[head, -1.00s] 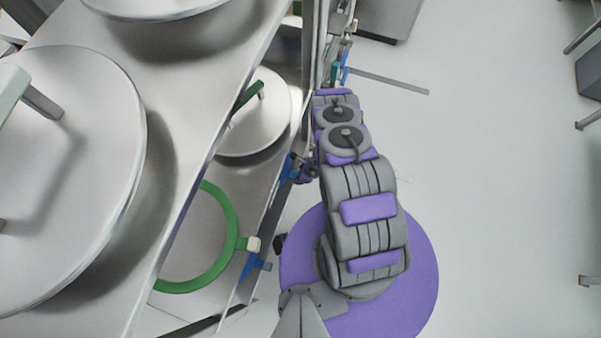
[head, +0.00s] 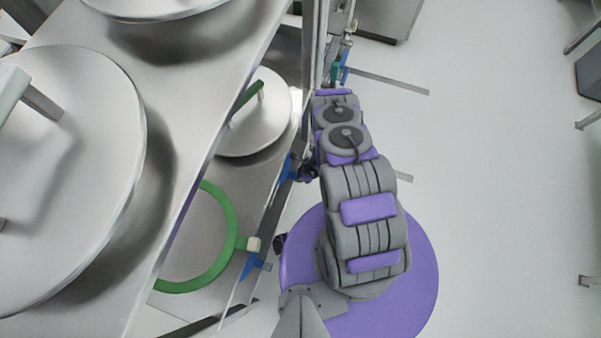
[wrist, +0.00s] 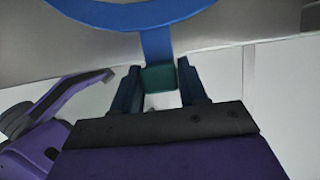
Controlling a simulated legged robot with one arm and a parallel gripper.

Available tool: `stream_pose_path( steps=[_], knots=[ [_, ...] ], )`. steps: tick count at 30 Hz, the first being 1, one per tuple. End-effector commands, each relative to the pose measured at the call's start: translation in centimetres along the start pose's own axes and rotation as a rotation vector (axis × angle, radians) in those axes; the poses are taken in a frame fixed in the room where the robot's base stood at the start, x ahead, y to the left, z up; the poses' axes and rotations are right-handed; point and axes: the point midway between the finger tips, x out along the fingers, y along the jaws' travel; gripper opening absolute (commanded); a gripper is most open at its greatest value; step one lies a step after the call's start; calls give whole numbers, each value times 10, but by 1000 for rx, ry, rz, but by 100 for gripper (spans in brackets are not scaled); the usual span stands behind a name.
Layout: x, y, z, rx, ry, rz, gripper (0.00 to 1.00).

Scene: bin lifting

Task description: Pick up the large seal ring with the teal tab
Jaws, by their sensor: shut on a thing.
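In the wrist view, part of a blue ring (wrist: 135,15) curves across the top, with a blue stem running down to a teal tab (wrist: 160,77). The rest of the ring is out of frame. My gripper (wrist: 161,88) has its two dark fingers on either side of the teal tab and is shut on it. In the head view my arm reaches away along the shelf's right side, and its gripper is not clearly visible there. Small teal (head: 335,72) and blue pieces show past the arm, too small to identify.
A metal shelf rack (head: 185,110) stands at left with large round lids (head: 70,170) on top. Below lie a green ring (head: 232,230) with a cream tab and a lid with a green handle (head: 255,125). Blue tabs (head: 255,265) stick out.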

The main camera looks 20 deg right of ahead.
Motion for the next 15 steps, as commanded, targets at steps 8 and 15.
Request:
stream_pose_path(
  steps=[8,15],
  knots=[
    [-2,-3,-5,0,0,0,7],
    [-6,-7,-15,-1,0,0,7]
  ],
)
